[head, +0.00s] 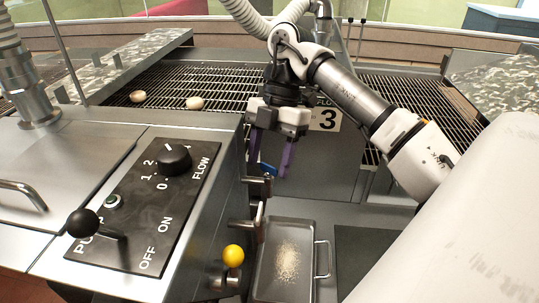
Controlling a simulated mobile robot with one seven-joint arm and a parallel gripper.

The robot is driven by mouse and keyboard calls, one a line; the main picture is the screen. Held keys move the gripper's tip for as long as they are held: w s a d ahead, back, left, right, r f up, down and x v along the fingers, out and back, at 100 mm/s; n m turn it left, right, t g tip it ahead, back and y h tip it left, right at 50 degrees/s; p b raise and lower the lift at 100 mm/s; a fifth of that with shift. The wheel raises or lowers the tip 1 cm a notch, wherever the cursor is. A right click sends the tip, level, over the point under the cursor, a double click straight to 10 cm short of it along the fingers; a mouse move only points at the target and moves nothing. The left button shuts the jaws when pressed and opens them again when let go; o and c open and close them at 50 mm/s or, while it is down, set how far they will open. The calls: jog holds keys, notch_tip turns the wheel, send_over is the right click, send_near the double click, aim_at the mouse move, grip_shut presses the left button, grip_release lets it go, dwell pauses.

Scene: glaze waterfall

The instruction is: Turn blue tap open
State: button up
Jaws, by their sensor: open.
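The blue tap (268,170) is a small blue handle on the right side of the metal machine, above a grey metal fitting. My gripper (268,172) points down over it from above, with two purple fingers apart. The blue handle shows between the fingers, low near their tips. I cannot tell whether either finger touches it. The left finger and nearby metal parts hide some of the tap.
A yellow ball-topped lever (233,255) stands below the tap. A metal tray (309,235) with crumbs lies to the right. The control panel (135,222) has a flow knob (174,158) and black lever (83,222).

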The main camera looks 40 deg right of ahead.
jog(key=p+v, duration=1.1)
jog(key=v, duration=0.3)
jog(key=shift+a, duration=0.1)
